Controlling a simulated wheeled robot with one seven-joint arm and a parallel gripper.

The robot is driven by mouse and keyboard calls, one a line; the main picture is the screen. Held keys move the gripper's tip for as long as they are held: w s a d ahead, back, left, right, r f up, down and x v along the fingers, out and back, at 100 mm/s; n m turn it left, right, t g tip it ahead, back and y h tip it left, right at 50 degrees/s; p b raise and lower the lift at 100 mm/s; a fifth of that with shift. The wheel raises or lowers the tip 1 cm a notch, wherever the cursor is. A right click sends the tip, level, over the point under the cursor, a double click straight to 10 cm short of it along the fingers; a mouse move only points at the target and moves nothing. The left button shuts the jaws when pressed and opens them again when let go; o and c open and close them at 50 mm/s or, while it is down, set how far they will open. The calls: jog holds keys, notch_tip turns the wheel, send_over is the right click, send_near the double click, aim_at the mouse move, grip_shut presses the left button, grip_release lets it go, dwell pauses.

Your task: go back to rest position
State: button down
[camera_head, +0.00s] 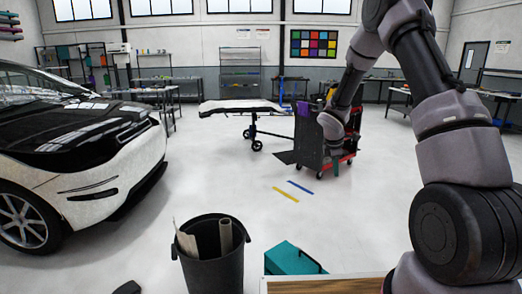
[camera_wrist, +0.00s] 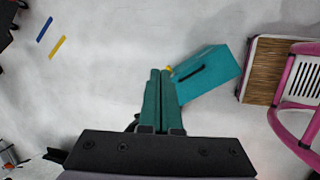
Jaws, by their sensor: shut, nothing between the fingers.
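My gripper (camera_wrist: 160,74) shows in the wrist view with its two teal fingers pressed together, shut and empty. It points down over the pale floor, with no object touching the fingers. In the head view my arm rises at the right, bends over at the top and comes down near the middle, in front of a red and dark tool cart (camera_head: 350,150). A teal box (camera_wrist: 208,72) with a dark slot lies just right of the fingertips in the picture; whether it is below them is hard to tell. The box also shows at the bottom of the head view (camera_head: 290,258).
A black bin (camera_head: 212,268) holding rolls stands at the front. A white and black car (camera_head: 80,150) fills the left. A wheeled table (camera_head: 240,107) stands behind. A wood-topped piece (camera_wrist: 270,70) and a pink frame (camera_wrist: 290,125) are at the right.

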jog(key=s+r+m+t, duration=0.1)
jog(key=s+r+m, duration=0.35)
jog(key=r, duration=0.35)
jog(key=s+r+m+y, duration=0.1)
jog(key=s+r+m, duration=0.2)
jog(key=s+r, duration=0.35)
jog(key=s+r+m+t, duration=0.1)
jog(key=s+r+m, duration=0.2)
jog(key=r, duration=0.7)
jog(key=s+a+r+m+y, duration=0.1)
jog(key=s+r+m, duration=0.2)
jog(key=s, duration=0.4)
jog(key=s+a+r+m+t+y, duration=0.1)
jog(key=s+a+r+m, duration=0.1)
jog(key=s, duration=0.5)
jog(key=s+a+r+m+t+y, duration=0.1)
jog(key=s+a+r+m, duration=0.1)
jog(key=s+r+m, duration=0.2)
jog(key=s+m, duration=0.1)
jog(key=s, duration=0.2)
jog(key=shift+s+r+m+y, duration=0.15)
jog(key=shift+m+y, duration=0.15)
jog(key=shift+m, duration=0.05)
jog(key=shift+d, duration=0.2)
